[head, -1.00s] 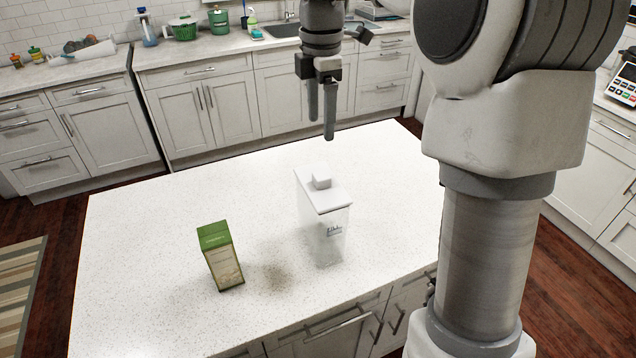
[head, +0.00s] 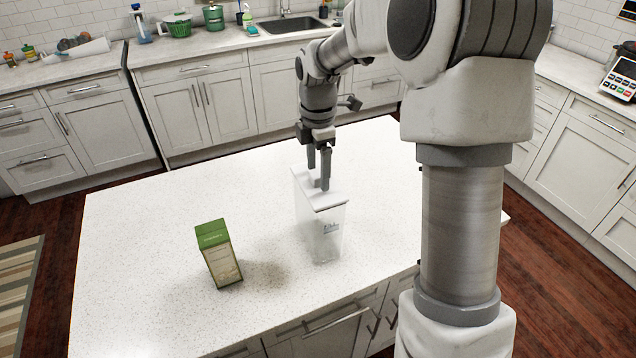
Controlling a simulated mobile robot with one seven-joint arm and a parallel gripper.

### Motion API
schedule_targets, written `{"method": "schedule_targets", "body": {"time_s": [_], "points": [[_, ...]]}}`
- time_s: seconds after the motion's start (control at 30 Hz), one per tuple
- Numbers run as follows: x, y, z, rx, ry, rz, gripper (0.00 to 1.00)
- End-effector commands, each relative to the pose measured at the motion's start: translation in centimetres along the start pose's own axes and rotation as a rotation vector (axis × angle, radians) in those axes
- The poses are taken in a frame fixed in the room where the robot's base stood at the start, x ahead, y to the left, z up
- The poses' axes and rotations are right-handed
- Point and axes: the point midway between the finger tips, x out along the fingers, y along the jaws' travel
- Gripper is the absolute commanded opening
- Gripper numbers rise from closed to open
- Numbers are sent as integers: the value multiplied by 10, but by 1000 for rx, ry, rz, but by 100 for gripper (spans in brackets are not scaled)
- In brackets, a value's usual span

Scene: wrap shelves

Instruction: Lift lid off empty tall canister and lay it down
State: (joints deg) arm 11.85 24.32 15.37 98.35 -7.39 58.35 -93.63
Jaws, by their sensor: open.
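The tall canister (head: 318,233) stands upright on the white island. It is clear and looks empty, with dark lettering on its front. Its white lid (head: 325,203) sits on top. My gripper (head: 319,180) points down at the lid, with its open fingers around the lid's raised knob or just above it. The fingers hide most of the knob, and I cannot tell whether they touch it.
A green and beige box (head: 219,260) stands on the island (head: 150,235) left of the canister. The left and back parts of the island top are clear. A back counter (head: 215,45) holds a sink, a green basket and bottles.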

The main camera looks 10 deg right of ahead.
Motion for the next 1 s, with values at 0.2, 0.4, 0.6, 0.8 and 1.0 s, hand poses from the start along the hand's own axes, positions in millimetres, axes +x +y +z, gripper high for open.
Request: {"method": "schedule_targets", "body": {"time_s": [0.2, 0.4, 0.6, 0.8, 1.0], "points": [[1, 0, 0, 0, 0, 0, 78], [1, 0, 0, 0, 0, 1, 43], [1, 0, 0, 0, 0, 1, 7], [1, 0, 0, 0, 0, 1, 0], [0, 0, 0, 0, 0, 2, 0]]}}
